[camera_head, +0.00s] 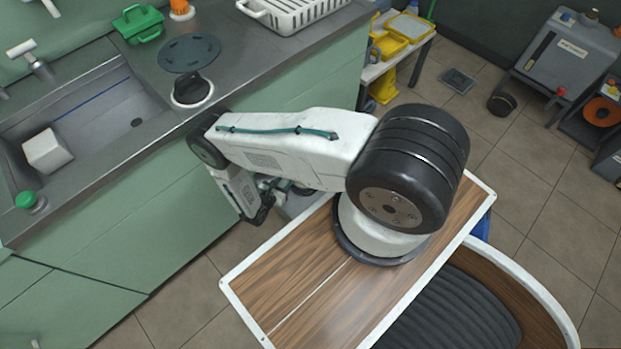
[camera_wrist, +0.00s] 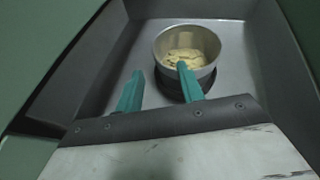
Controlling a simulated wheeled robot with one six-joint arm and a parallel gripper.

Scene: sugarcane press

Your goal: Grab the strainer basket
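A round metal container (camera_wrist: 209,42), likely the strainer basket, stands in a grey metal recess in the wrist view. It holds pale yellowish stuff (camera_wrist: 184,57). No holes show in its wall. My gripper (camera_wrist: 160,69) is open, with two teal fingers apart. The right finger overlaps the container's near rim in the picture. The left finger is to the left of the container, over the grey floor. I cannot tell whether either finger touches it. In the head view my arm covers most of the gripper, and I cannot make out the container there.
Grey walls (camera_wrist: 73,60) stand around the container. The green cabinet and counter (camera_head: 270,62) are beside my arm in the head view. The counter holds a sink (camera_head: 85,108), a white rack (camera_head: 292,13) and a green box (camera_head: 138,24). Tiled floor (camera_head: 530,165) is open at right.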

